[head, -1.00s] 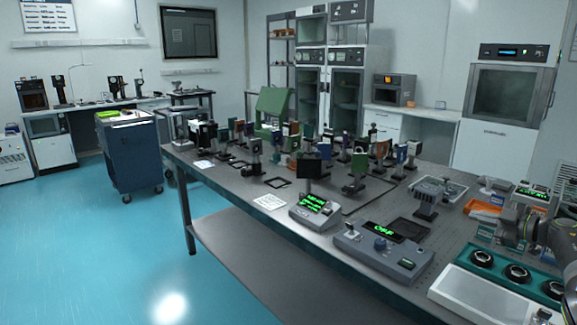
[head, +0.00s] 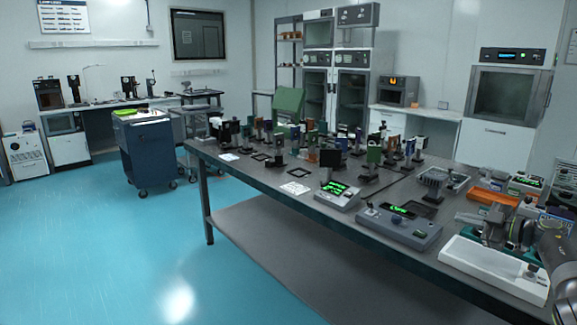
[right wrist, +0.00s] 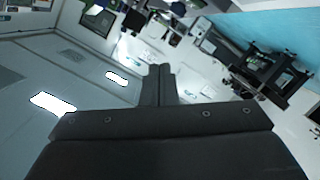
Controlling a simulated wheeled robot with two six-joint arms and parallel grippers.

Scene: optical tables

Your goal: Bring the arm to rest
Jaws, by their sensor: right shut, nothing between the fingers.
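My right gripper (head: 492,222) is at the right edge of the head view, above the right part of the optical table (head: 290,215), with my right arm coming in from the right edge. In the right wrist view, its fingers (right wrist: 159,75) are closed together with nothing between them. That camera looks out into the room, with walls, ceiling lights and blue floor tilted in the picture. I cannot tell the exact gap between gripper and table. My left gripper is not in view.
Beneath and beside the gripper are a white flat-topped box (head: 490,268), an orange bin (head: 492,197) and a grey control console (head: 400,226). Several optical mounts crowd the table's far half. A blue cart (head: 148,155) stands at left; the blue floor before it is clear.

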